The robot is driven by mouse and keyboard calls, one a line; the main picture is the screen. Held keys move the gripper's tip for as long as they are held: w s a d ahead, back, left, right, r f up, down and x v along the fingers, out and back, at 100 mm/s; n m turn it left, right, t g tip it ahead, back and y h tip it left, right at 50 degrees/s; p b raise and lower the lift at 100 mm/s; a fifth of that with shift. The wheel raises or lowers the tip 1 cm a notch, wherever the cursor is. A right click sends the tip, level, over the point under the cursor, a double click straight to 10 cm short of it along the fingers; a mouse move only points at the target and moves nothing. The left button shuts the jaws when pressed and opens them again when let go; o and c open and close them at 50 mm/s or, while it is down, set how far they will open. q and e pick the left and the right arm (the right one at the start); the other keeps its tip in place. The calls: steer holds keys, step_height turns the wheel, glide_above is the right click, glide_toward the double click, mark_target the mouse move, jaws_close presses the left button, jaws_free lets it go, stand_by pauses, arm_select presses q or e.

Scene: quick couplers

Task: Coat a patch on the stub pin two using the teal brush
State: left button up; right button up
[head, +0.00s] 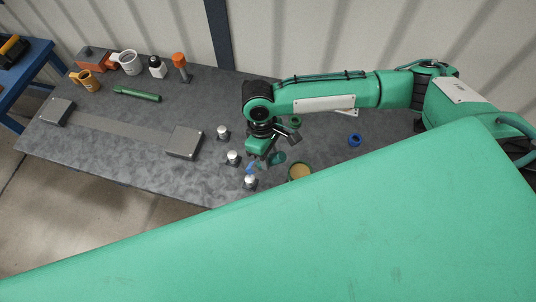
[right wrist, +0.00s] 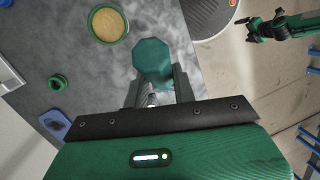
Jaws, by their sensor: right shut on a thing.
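Three stub pins with white tops stand in a row on the grey table: the far one (head: 223,132), the middle one (head: 232,157) and the near one (head: 250,181). I cannot read which is pin two. My right gripper (head: 262,160) is shut on the teal brush (head: 278,157), just right of the middle and near pins. In the right wrist view the brush's teal eight-sided end (right wrist: 152,58) shows between the fingers. Its tip is hard to make out. My left gripper (right wrist: 262,27) shows small at the upper right of that view, apparently empty; its jaw state is unclear.
A green-rimmed pot of tan paste (head: 300,172) stands right of the pins. A blue ring (head: 354,140) lies farther right. A grey bar with end blocks (head: 184,142) lies left.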

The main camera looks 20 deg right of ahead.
stand_by(0.6)
steer(key=shift+s+f+p, duration=0.1)
steer(key=shift+f+p, duration=0.2)
steer(key=shift+f, duration=0.2)
